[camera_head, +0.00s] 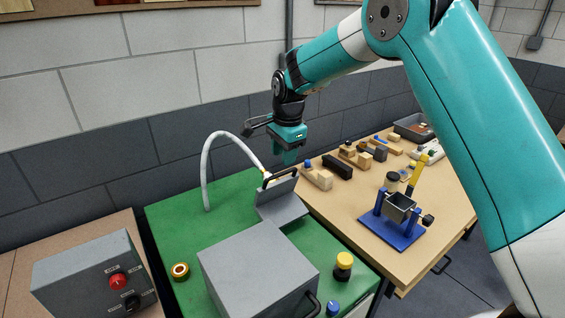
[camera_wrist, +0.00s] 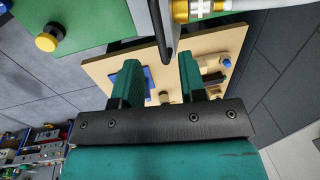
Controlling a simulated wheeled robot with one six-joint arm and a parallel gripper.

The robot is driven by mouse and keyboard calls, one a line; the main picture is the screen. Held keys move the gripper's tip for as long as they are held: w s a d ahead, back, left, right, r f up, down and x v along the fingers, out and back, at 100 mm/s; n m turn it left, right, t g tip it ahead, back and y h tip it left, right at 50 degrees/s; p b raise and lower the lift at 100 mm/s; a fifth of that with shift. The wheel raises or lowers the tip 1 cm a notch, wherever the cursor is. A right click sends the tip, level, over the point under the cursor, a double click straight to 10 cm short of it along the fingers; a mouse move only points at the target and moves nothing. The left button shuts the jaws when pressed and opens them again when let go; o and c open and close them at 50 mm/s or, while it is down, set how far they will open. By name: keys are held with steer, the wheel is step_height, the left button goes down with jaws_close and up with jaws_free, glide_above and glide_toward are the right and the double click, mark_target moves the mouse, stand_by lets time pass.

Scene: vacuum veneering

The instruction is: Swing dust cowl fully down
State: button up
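The dust cowl appears to be the grey hinged plate (camera_head: 283,190) with a black bar handle (camera_head: 282,177), standing tilted up at the back right of the green bench top (camera_head: 175,235). My gripper (camera_head: 290,158) is above and just behind that handle, fingers pointing down. In the wrist view my gripper (camera_wrist: 160,75) is open, with two teal fingers apart and nothing held between them. The black bar (camera_wrist: 162,32) shows beyond the fingertips near the top; whether it touches them I cannot tell.
A white hose (camera_head: 207,165) arches beside the cowl; its brass fitting (camera_wrist: 182,12) is close in the wrist view. A large grey box (camera_head: 250,262) stands in front.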

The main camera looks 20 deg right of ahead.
mark_target(282, 173)
steer(key=f, duration=0.2)
steer(key=f+p, duration=0.1)
steer(key=f, duration=0.2)
steer(key=shift+w+a+f, duration=0.15)
steer(key=shift+w+f, duration=0.15)
steer(key=shift+w, duration=0.05)
jaws_close()
